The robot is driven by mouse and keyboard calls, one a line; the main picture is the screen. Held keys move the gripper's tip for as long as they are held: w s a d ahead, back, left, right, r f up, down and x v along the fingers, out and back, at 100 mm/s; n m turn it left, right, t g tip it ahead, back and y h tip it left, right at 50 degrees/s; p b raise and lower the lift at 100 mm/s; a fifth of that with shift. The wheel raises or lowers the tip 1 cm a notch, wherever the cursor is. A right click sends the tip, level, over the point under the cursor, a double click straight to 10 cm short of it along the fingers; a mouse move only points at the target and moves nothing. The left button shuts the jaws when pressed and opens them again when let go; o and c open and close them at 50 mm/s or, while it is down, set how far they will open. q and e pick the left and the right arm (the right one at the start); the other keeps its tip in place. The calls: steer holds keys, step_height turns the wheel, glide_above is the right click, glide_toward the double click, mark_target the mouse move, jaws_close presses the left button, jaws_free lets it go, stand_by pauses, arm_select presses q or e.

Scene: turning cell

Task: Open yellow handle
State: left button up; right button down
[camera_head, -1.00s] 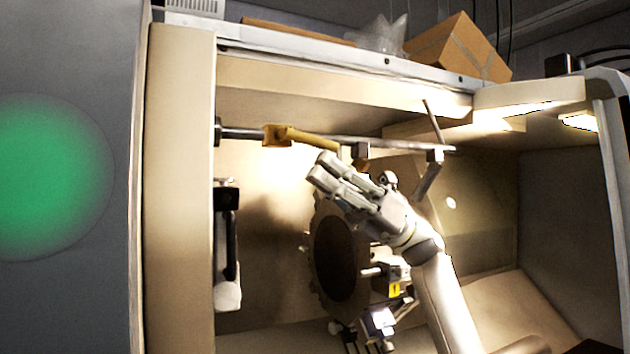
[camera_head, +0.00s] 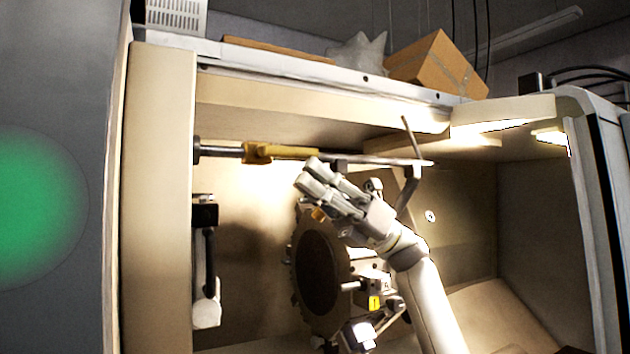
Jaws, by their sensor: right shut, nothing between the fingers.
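The yellow handle (camera_head: 282,153) sits on a metal bar (camera_head: 222,150) that runs across the upper part of the machine's inside. The handle lies nearly in line with the bar, its free end pointing right. My right gripper (camera_head: 305,176) is shut and empty just below the handle's right end. Its fingertips look close to the handle; I cannot tell whether they touch it. My left gripper is not in view.
A round dark tool disc (camera_head: 318,270) stands below my right gripper, with tool holders beside it. A black and white fitting (camera_head: 205,262) is on the left inner wall. A cardboard box (camera_head: 437,65) lies on top of the machine.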

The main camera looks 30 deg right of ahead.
steer(key=b+v, duration=0.6)
steer(key=v, duration=0.5)
steer(key=shift+s+d, duration=0.4)
